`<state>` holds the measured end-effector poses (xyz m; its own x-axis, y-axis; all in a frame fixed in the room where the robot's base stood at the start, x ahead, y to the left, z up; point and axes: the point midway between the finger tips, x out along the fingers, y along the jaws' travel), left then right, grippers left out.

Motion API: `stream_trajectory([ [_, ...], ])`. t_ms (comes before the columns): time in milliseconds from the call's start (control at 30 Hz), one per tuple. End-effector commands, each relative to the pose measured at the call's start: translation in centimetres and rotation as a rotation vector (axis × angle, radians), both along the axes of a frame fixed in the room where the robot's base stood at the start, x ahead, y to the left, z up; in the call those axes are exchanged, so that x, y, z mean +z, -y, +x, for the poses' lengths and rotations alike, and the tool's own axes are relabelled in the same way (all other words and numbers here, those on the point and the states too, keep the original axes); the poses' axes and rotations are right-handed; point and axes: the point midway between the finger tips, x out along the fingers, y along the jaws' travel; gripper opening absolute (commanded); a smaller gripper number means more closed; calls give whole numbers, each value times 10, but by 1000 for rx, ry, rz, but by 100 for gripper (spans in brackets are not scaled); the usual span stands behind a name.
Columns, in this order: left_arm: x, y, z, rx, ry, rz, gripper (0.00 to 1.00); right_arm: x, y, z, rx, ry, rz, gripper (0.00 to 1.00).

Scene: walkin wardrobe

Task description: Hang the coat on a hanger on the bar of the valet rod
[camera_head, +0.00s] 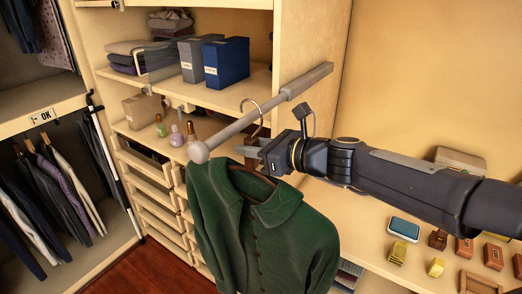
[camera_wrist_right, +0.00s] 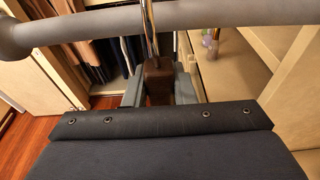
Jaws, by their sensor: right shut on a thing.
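A dark green coat (camera_head: 262,235) hangs upright on a hanger with a dark neck and a metal hook (camera_head: 251,100). My right gripper (camera_head: 251,148) is shut on the hanger's neck just above the coat collar. In the right wrist view the brown hanger neck (camera_wrist_right: 158,80) sits between the fingers. The grey bar of the valet rod (camera_head: 235,128) juts out from the cabinet side and ends in a round knob. The hook rises above the bar, crossing it in both views. I cannot tell whether it rests on the bar. My left gripper is not in view.
Shelves behind hold folded clothes (camera_head: 140,55), a blue box (camera_head: 226,62), a grey box (camera_head: 196,58) and small bottles (camera_head: 176,136). Clothes hang at the left (camera_head: 50,190). A counter (camera_head: 350,215) with several small boxes lies under my right arm.

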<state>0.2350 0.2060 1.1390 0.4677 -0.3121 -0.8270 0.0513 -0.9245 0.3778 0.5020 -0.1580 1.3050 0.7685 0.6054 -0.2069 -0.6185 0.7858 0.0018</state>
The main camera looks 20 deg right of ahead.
Motion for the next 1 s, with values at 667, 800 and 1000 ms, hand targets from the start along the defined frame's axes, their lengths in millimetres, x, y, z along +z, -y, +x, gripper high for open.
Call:
stream_trajectory([
  [667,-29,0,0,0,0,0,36,-25,-10,13,1,8,1,0],
  [800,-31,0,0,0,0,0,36,-27,-10,13,1,8,1,0],
  [1000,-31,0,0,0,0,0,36,-27,-10,13,1,8,1,0],
])
